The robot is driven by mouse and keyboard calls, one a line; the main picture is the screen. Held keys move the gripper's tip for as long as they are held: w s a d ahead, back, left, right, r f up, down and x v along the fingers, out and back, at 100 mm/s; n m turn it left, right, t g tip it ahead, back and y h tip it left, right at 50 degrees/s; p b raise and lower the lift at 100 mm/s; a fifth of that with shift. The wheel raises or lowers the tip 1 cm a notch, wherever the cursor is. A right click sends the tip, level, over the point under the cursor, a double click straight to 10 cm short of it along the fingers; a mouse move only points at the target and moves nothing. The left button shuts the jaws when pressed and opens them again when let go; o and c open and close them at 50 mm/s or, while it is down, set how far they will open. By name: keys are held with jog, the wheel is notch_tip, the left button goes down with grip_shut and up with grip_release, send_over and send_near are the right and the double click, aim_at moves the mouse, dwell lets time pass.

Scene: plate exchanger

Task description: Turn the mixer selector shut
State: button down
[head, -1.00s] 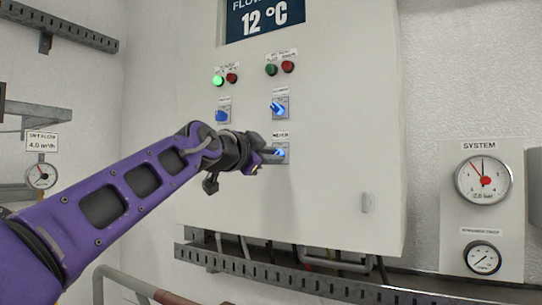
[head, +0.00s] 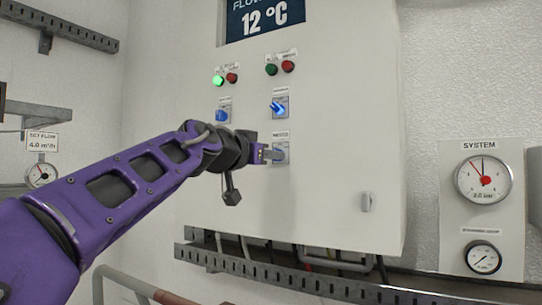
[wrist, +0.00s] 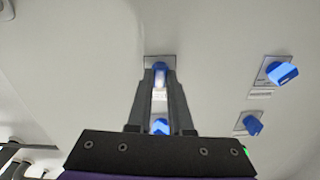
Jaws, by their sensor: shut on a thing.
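The mixer selector (head: 281,155) is a blue knob on a small grey plate, lowest of the right column on the white cabinet front, under a small label. My gripper (head: 270,154) reaches it from the left and covers part of it. In the wrist view, the selector (wrist: 160,70) shows blue with a pale lit part between my fingertips (wrist: 160,82), which are closed on its sides. Its exact pointing angle is hidden by the fingers. A second blue patch (wrist: 160,126) shows lower between the fingers; I cannot tell what it is.
Two other blue selectors, upper right (head: 278,108) and left (head: 222,116), sit close above. Green and red lamps (head: 232,78) are higher. A cable tray (head: 300,281) runs below the cabinet, and gauges (head: 483,180) are at right.

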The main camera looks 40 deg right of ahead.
jog(key=shift+n, duration=5.1)
jog(key=c, duration=0.8)
grip_release()
jog(key=shift+a, duration=0.1)
jog(key=v, duration=1.7)
jog(key=shift+s+a+b, duration=0.1)
jog(key=shift+s+b, duration=0.05)
jog(key=shift+b, duration=0.15)
